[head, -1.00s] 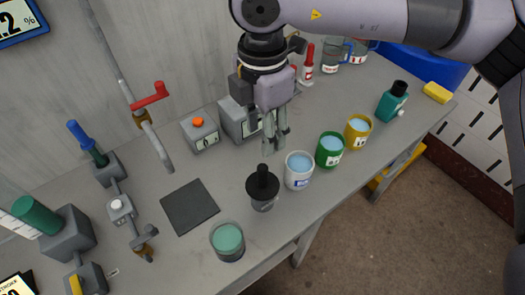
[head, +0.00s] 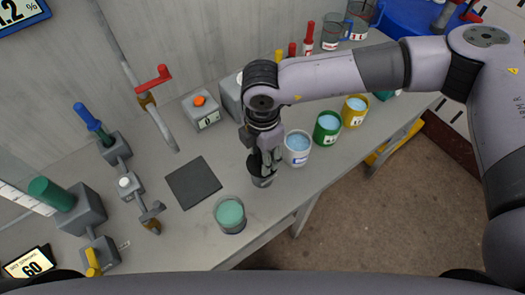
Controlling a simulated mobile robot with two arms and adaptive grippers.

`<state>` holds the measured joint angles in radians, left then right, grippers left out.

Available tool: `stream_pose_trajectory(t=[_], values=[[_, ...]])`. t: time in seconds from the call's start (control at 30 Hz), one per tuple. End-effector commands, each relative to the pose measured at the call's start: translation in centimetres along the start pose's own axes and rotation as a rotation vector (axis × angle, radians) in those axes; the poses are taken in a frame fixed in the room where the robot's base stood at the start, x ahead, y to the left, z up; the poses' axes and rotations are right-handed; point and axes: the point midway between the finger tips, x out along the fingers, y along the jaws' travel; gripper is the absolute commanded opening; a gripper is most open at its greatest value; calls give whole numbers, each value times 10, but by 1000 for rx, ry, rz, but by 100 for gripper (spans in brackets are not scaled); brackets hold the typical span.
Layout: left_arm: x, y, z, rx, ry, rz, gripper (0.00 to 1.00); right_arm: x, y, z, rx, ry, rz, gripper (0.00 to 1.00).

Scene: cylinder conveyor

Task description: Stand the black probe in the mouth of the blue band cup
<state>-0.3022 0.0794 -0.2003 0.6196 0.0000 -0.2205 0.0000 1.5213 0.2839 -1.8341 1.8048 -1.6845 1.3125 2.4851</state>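The black probe (head: 254,167) stands upright in a small dark grey pot (head: 262,182) on the bench. Its knob and handle are mostly hidden behind my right gripper (head: 266,165). The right gripper points down over the probe, with its fingers at the handle. I cannot tell whether they are closed on it. The blue band cup (head: 297,159) is white with a blue mark and light blue liquid. It stands just right of the gripper, its mouth uncovered. My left gripper is not in view.
A green cup (head: 326,136) and a yellow cup (head: 353,118) stand right of the blue band cup. A jar of green liquid (head: 230,225) is at the front edge. A dark pad (head: 192,182) lies left of the pot. Valves and a grey scale (head: 200,112) stand behind.

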Motion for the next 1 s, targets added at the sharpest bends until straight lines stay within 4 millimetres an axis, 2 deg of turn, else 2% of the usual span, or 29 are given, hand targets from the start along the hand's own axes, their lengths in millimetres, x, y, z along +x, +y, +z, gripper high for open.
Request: stream_pose_trajectory(t=[0.23,0.87,1.0], values=[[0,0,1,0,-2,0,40,1,0,0,0,-1,0,42],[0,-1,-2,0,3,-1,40,0,0,0,0,-1,0,0],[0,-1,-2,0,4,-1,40,0,0,0,0,-1,0,0]])
